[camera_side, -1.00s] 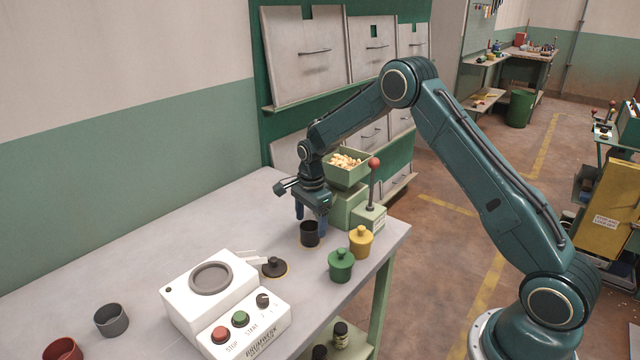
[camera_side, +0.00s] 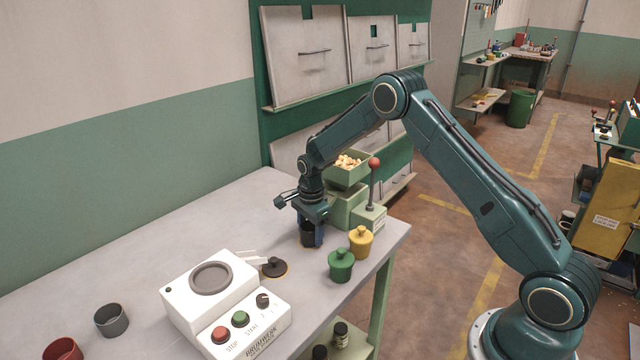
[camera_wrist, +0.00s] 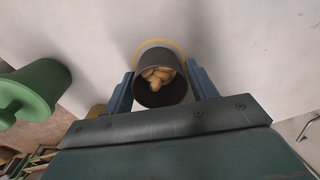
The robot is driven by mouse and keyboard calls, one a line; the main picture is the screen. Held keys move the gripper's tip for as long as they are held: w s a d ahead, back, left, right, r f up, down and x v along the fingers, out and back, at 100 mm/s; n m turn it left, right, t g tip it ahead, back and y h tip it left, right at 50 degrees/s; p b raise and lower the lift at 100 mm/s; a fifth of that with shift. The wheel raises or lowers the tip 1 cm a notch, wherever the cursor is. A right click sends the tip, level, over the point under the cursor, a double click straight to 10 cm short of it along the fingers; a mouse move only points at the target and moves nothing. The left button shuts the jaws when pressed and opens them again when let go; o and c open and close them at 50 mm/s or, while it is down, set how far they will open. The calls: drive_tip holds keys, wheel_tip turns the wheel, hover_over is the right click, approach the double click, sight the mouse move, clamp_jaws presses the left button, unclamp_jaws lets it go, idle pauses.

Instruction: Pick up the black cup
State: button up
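The black cup (camera_wrist: 160,95) stands upright on the table with several nuts (camera_wrist: 158,76) in it. In the side view the cup (camera_side: 306,239) is partly hidden by my gripper. My gripper (camera_side: 312,236) points down over it, with the fingers lowered around its sides. In the wrist view my gripper (camera_wrist: 160,74) has one blue finger on each side of the cup, very close to its wall. The fingers look spread and I see no clear grip.
A nut hopper (camera_side: 347,172) and a red-knobbed lever (camera_side: 374,170) stand right behind the cup. A yellow lidded pot (camera_side: 360,243) and a green one (camera_side: 341,266) are near the table's right edge. A white control box (camera_side: 225,310) stands in front.

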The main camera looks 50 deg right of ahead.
drive_tip(key=c, duration=0.7)
drive_tip(key=shift+r, duration=0.1)
drive_tip(key=shift+c, duration=0.2)
wheel_tip(320, 180, up, 20)
idle(0.6)
